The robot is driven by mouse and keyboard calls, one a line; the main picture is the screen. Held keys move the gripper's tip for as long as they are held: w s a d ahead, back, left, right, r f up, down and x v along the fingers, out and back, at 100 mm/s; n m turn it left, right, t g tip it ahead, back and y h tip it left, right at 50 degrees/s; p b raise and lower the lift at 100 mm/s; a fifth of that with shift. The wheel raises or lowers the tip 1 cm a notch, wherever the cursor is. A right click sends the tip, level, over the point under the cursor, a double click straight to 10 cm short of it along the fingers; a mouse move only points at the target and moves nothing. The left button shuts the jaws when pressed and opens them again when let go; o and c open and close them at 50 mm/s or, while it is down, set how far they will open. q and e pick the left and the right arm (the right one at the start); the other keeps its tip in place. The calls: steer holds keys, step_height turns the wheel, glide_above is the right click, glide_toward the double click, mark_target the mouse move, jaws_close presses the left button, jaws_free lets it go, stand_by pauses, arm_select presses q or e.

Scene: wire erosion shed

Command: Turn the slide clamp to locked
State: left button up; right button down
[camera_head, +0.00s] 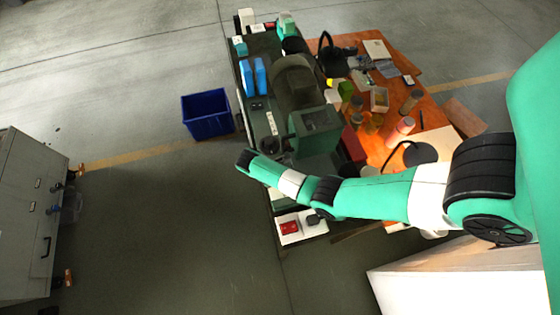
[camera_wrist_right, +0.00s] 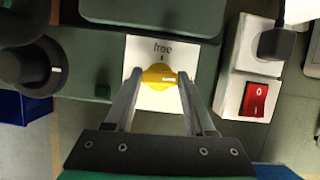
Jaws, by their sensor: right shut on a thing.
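The slide clamp's yellow knob (camera_wrist_right: 157,74) sits on a white plate (camera_wrist_right: 150,98) in the right wrist view. The word "free" with a short dark mark under it is printed above the knob. A pale line on the knob runs roughly sideways, toward the right. My right gripper (camera_wrist_right: 161,77) has one finger on each side of the knob and is shut on it. Any other label on the plate is hidden or out of view. In the head view my right arm reaches left across the machine (camera_head: 316,128), and the knob cannot be made out. My left gripper is not in view.
A red rocker switch (camera_wrist_right: 254,100) and a black plug (camera_wrist_right: 276,43) sit right of the plate. A black round handle (camera_wrist_right: 28,66) is at left. A blue bin (camera_head: 207,113) stands on the floor beside the machine. A cluttered orange table (camera_head: 396,58) is behind it.

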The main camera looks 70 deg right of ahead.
steer(key=shift+m+b, duration=0.3)
steer(key=shift+b, duration=0.05)
stand_by(0.3)
steer(key=shift+c, duration=1.2)
jaws_free()
steer(key=v, duration=0.4)
steer(key=shift+w+r+p, duration=0.2)
steer(key=shift+r+p, duration=0.1)
steer(key=shift+r, duration=0.05)
steer(key=p+v, duration=0.4)
steer(key=v, duration=0.3)
